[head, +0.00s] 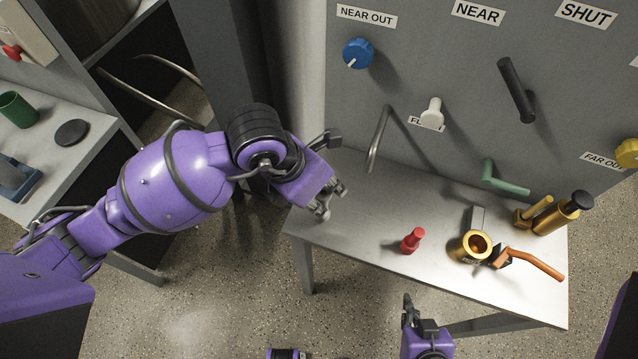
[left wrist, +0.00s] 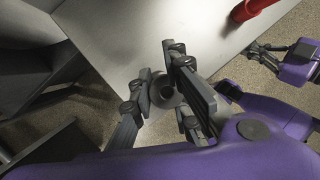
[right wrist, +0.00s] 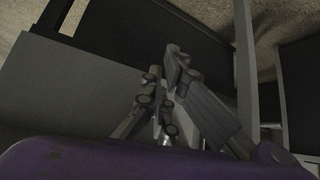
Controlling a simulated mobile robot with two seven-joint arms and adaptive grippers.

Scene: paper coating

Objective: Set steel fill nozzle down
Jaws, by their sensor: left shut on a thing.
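My left gripper (head: 325,206) is at the left end of the steel table (head: 365,215). In the left wrist view its fingers (left wrist: 158,88) are shut on a grey round piece with a dark centre (left wrist: 164,93), seen end-on, which I take to be the steel fill nozzle. The fingers hide much of it, and I cannot tell whether it touches the table. My right gripper (head: 408,303) is in front of the table's front edge. In the right wrist view its fingers (right wrist: 162,85) are close together with nothing visible between them.
A bent steel tube (head: 379,138), green handle (head: 503,181) and blue knob (head: 358,53) are near the panel. The table's left part is clear.

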